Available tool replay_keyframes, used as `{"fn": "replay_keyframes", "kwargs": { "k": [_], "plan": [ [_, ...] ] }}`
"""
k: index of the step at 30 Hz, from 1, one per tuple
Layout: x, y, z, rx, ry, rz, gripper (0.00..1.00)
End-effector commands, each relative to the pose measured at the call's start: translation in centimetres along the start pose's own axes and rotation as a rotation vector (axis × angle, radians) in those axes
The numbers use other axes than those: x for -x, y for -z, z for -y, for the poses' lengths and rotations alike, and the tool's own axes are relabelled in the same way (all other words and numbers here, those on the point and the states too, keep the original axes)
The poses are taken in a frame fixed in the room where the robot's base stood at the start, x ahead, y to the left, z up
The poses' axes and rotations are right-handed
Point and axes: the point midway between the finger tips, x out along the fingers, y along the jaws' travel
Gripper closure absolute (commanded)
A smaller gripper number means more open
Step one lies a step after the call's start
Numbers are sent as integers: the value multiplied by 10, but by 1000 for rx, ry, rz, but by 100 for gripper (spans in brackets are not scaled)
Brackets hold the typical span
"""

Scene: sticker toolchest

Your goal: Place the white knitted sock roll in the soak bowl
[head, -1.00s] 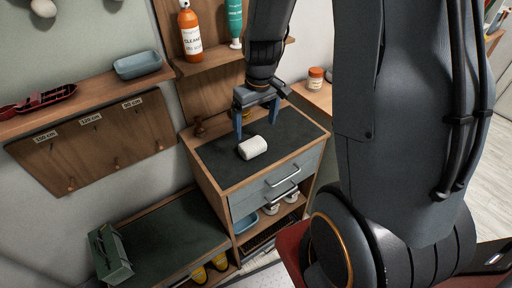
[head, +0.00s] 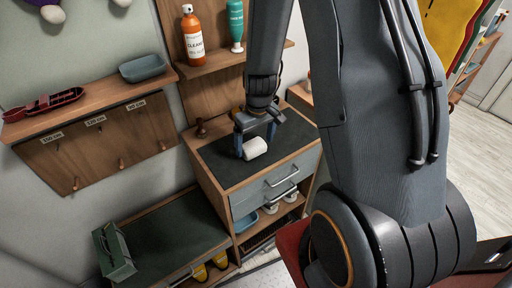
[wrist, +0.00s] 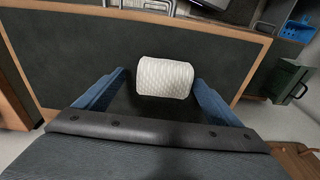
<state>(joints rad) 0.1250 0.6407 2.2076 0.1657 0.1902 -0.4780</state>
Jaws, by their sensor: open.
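The white knitted sock roll (head: 256,148) lies on the dark top of the wooden drawer chest (head: 214,157). My gripper (head: 255,141) is open and points down over it. In the wrist view the roll (wrist: 165,77) shows between the blue fingers, with a gap on each side; I cannot tell how far below the tips it lies. A grey-blue dish (head: 143,67) stands on the wall shelf, and a blue container (head: 270,208) is partly visible in the chest's open lower shelf. I cannot tell which is the soak bowl.
A small brown knob-like object (head: 201,130) stands at the chest top's back left. An orange spray bottle (head: 192,35) and a teal bottle (head: 236,25) stand on the shelf behind. A green box (head: 114,252) sits on the low bench (head: 172,238).

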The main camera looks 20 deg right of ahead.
Motion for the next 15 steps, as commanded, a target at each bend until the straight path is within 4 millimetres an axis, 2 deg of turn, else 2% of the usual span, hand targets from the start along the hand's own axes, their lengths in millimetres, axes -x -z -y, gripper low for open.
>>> {"fn": "replay_keyframes", "kwargs": {
  "k": [5,8,13,15],
  "plan": [
    [3,-3,8,3,-6,-4,12],
    [5,-5,13,4,-11,-8,25],
    [7,-6,16,4,-14,-11,54],
    [6,-6,15,3,-13,-10,60]
  ]
}}
